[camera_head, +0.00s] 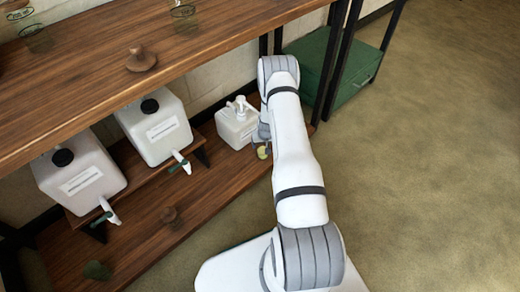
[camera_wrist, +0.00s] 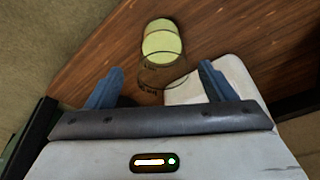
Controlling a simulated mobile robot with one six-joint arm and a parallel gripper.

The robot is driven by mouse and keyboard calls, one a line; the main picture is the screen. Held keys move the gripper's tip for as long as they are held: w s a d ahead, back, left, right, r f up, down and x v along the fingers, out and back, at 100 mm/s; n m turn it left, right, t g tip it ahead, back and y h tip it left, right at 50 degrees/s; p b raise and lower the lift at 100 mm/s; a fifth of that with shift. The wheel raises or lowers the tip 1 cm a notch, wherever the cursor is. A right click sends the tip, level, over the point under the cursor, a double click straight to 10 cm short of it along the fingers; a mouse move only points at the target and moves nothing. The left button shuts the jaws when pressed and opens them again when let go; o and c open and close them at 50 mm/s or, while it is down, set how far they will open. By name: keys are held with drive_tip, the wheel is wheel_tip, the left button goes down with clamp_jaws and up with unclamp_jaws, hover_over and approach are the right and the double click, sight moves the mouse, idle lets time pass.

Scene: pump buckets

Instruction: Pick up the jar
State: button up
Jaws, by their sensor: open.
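A small clear glass jar with yellow-green inside (camera_wrist: 162,42) stands on the lower wooden shelf. In the wrist view it is top centre, its near glass edge reaching between the fingertips. In the head view a small yellow-green part of the jar (camera_head: 263,153) shows just below my gripper (camera_head: 261,136), mostly hidden by the arm. In the wrist view my gripper (camera_wrist: 160,68) is open, one blue finger on each side of the jar's near end. I cannot tell whether a finger touches it.
A white pump container (camera_head: 238,122) stands close beside the jar, near the right finger. Two white tapped jugs (camera_head: 155,128) stand on a riser to the left. The upper shelf (camera_head: 90,80) overhangs them. A green box (camera_head: 335,65) is at the back right. Right-hand floor is clear.

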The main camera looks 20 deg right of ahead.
drive_tip(key=b+x, duration=0.1)
drive_tip(key=x, duration=0.1)
drive_tip(key=b+x, duration=0.1)
drive_tip(key=x, duration=0.1)
drive_tip(key=b+x, duration=0.1)
drive_tip(key=x, duration=0.1)
drive_tip(key=shift+w+a, duration=0.1)
drive_tip(key=shift+w, duration=0.15)
drive_tip(key=shift+c, duration=0.4)
drive_tip(key=c, duration=1.2)
drive_tip(key=shift+r, duration=0.1)
drive_tip(key=shift+c, duration=0.9)
